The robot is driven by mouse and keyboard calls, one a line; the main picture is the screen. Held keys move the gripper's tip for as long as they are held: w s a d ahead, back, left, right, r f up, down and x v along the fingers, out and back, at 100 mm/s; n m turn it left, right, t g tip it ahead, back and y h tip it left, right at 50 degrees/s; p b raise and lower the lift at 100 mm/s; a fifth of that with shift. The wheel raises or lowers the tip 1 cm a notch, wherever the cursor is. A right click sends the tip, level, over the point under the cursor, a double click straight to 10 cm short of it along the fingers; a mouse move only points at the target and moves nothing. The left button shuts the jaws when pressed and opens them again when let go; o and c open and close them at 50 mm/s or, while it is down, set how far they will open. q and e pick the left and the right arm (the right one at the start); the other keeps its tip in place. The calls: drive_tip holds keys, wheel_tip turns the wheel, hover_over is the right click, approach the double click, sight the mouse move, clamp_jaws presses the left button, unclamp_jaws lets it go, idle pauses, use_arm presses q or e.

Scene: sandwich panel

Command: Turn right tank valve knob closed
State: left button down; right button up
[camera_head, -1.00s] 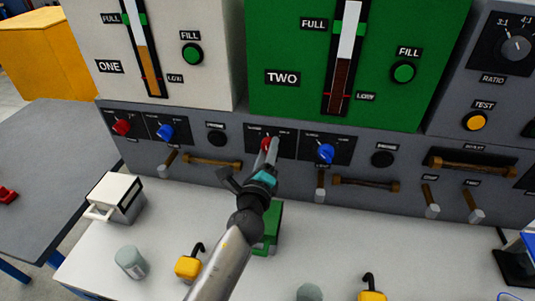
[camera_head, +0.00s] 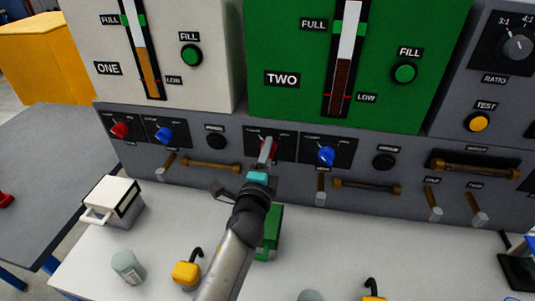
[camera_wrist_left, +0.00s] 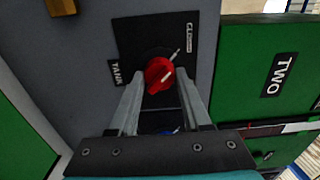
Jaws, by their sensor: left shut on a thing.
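The right tank's red valve knob (camera_head: 274,147) sits on a black plate under the green tank TWO panel (camera_head: 284,104). In the left wrist view the red knob (camera_wrist_left: 158,72) lies between the two finger ends, its white pointer mark towards the right. My left gripper (camera_head: 267,150) reaches up to the panel and is shut on this knob. Its fingers partly hide the knob in the head view. My right gripper is not in view.
A blue knob (camera_head: 326,156) is just right of the red one. Tank ONE has its own red knob (camera_head: 120,130) and blue knob (camera_head: 164,134). Levers and a brown handle (camera_head: 367,186) stick out below. A green block (camera_head: 271,232) stands beside my arm; a yellow padlock (camera_head: 187,274) lies nearer.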

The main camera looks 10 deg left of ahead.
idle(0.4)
use_arm(q)
drive_tip(key=shift+c, duration=1.8)
unclamp_jaws()
drive_tip(key=shift+s, duration=0.1)
